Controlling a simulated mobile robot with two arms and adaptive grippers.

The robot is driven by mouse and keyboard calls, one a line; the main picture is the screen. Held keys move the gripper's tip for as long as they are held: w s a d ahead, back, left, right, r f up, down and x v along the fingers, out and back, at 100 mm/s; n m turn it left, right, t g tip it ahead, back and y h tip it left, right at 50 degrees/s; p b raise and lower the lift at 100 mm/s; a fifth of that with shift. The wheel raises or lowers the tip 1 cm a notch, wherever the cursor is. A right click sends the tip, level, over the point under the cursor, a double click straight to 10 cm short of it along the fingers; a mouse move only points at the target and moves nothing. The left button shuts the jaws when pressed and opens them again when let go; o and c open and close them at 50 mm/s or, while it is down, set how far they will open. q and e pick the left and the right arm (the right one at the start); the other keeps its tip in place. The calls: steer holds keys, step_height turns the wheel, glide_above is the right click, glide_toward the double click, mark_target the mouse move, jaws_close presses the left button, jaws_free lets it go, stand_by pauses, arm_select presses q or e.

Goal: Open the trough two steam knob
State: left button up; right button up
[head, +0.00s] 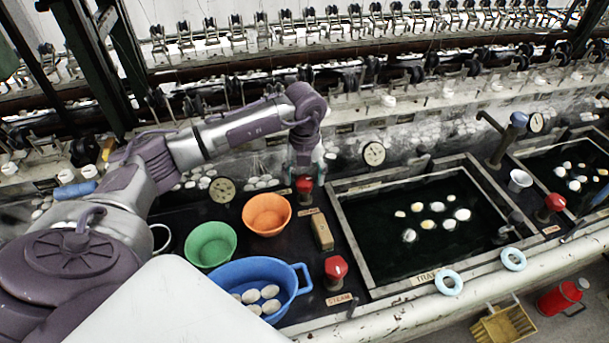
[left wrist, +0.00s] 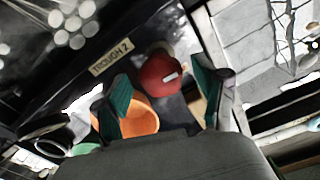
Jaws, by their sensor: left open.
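My left gripper (head: 303,168) is open over the back red knob (head: 305,184), left of the large dark trough (head: 390,271). In the left wrist view the red knob (left wrist: 158,72), with a white mark, lies just ahead of and between the green-padded fingers (left wrist: 164,92); I see no clear contact. A "TROUGH 2" plate (left wrist: 110,57) is beside it. The small label (head: 309,211) by this knob is too small to read. A nearer red knob (head: 336,267) stands beside a "STEAM" label (head: 339,299). My right gripper is not in view.
An orange bowl (head: 266,214), a green bowl (head: 210,245), a blue basin (head: 260,271) with cocoons and a brown block (head: 322,233) stand close to the knobs. A gauge (head: 373,153) stands behind. Another red knob (head: 554,202) is farther right.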

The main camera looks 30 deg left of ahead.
mark_target(305, 179)
arm_select(q)
steer(key=shift+r, duration=0.1)
step_height(305, 179, up, 12)
stand_by(0.4)
steer(key=shift+f, duration=0.2)
stand_by(1.9)
